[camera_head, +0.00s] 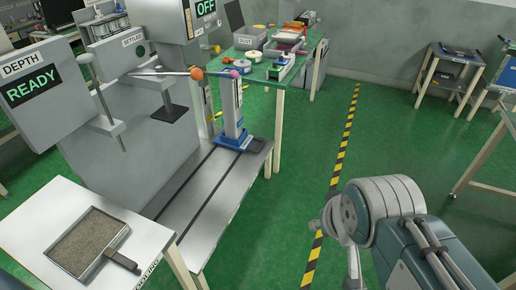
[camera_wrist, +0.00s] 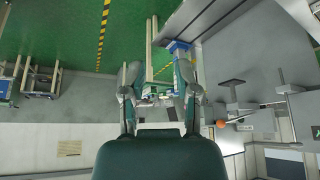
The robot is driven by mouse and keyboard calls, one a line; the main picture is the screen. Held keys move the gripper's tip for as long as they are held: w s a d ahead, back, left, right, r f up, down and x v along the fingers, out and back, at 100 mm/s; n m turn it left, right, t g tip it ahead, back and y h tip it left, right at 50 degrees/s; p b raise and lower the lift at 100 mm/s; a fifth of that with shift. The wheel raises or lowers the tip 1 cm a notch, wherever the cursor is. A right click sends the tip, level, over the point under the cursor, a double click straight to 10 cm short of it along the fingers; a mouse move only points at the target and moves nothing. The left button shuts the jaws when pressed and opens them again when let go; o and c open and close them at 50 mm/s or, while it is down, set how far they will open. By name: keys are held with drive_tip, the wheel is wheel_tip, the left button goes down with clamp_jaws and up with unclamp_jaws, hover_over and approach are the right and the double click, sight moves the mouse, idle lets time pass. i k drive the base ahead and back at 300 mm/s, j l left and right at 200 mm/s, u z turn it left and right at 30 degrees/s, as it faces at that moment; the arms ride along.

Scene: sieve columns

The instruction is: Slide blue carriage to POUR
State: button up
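The blue carriage (camera_head: 236,141) sits near the far end of a grey rail plate (camera_head: 207,205) with dark slots. A tall grey column (camera_head: 231,105) stands upright on it, topped by a purple ball (camera_head: 234,73). In the wrist view, which looks inverted, the blue carriage (camera_wrist: 179,46) shows beyond the fingers. My gripper (camera_wrist: 158,78) is open, its two fingers apart with nothing held between them. It is clear of the carriage; the exact distance cannot be told. In the head view only my arm shows, at the lower right. No POUR marking is readable.
An orange-tipped lever (camera_head: 197,73) sticks out beside the column. READY (camera_head: 34,86) and OFF (camera_head: 205,7) panels stand left. A tray of grains (camera_head: 107,263) rests on the front-left table. A green bench (camera_head: 262,72) stands behind the rail.

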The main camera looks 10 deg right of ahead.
sight(242, 144)
drive_tip(key=i+u, duration=0.1)
drive_tip(key=u, duration=0.35)
drive_tip(key=i+l+u, duration=0.75)
drive_tip(key=l, duration=0.25)
drive_tip(key=i+l, duration=0.2)
drive_tip(key=l, duration=0.15)
drive_tip(key=i+l, duration=0.2)
drive_tip(key=l, duration=0.15)
drive_tip(key=i+l+u, duration=0.1)
drive_tip(key=l, duration=0.3)
drive_tip(key=i+l, duration=0.5)
drive_tip(key=l, duration=0.25)
drive_tip(key=i+l, duration=0.2)
drive_tip(key=l, duration=0.15)
drive_tip(key=u, duration=0.05)
